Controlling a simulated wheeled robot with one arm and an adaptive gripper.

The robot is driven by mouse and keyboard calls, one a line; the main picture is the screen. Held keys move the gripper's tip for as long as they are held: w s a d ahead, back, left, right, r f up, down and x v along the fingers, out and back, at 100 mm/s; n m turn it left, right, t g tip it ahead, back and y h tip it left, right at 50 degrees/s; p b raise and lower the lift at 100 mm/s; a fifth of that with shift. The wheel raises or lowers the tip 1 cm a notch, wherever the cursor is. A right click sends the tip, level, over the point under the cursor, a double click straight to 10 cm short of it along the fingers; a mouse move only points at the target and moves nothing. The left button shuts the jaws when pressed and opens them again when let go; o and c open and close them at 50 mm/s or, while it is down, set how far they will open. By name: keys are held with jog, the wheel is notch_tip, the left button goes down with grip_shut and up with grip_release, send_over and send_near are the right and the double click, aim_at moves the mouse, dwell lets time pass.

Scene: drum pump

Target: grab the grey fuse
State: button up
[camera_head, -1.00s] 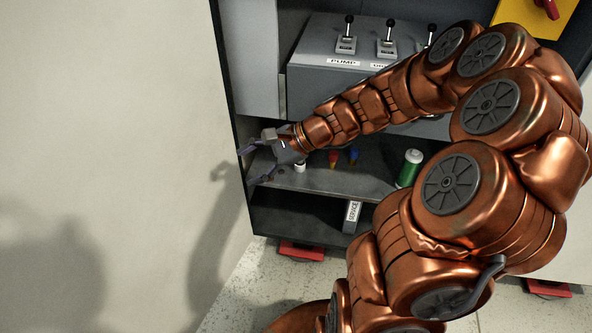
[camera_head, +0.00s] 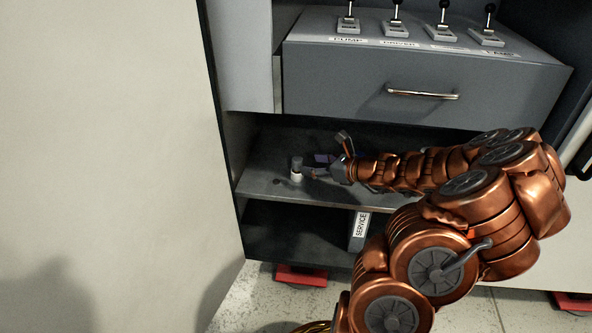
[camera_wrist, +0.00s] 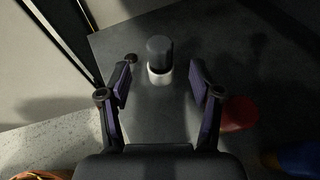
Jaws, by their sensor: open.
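The grey fuse (camera_wrist: 159,50) stands upright on the shelf, with a dark grey upper part and a white base. It also shows in the head view (camera_head: 296,168), near the left part of the shelf. In the wrist view my gripper (camera_wrist: 160,92) is open, its two fingers spread left and right, with the fuse beyond and between the fingertips, not touched. In the head view my gripper (camera_head: 325,156) comes in from the right at shelf height, its fingers pointing left at the fuse.
A red piece (camera_wrist: 239,113) and a blue piece (camera_wrist: 299,157) are right of my fingers. The shelf (camera_head: 262,185) has an open front edge. A drawer unit (camera_head: 420,85) with levers hangs above it. A SERVICE binder (camera_head: 359,230) stands below.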

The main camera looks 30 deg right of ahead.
aim_at(302, 161)
jog(key=shift+b+x, duration=1.55)
jog(key=shift+x, duration=1.65)
jog(key=shift+r, duration=0.25)
grip_shut()
